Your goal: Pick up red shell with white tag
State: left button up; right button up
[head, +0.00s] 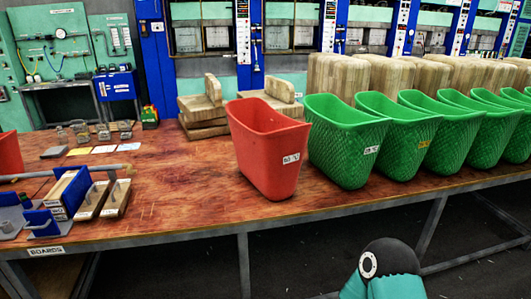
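A red shell (268,148) with a white tag on its front right side stands upright near the front edge of the wooden table (190,205), just left of the green shells. The tag's small print is hard to read. Part of another red shell (9,155) shows at the far left edge; no tag is visible on it. Neither of my grippers is in view. A teal and black part of my own arm shows at the bottom right, below and in front of the table.
Several green shells (347,140) stand in a row to the right, the nearest close beside the red shell. Wooden blocks (204,108) stand behind. A blue board rack (69,192) and small items are on the left. The table is clear left of the red shell.

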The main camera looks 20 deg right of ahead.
aim_at(270, 153)
jog(key=i, duration=0.85)
jog(key=z, duration=0.2)
jog(key=k, duration=0.95)
jog(key=u, duration=0.2)
jog(key=i, duration=0.95)
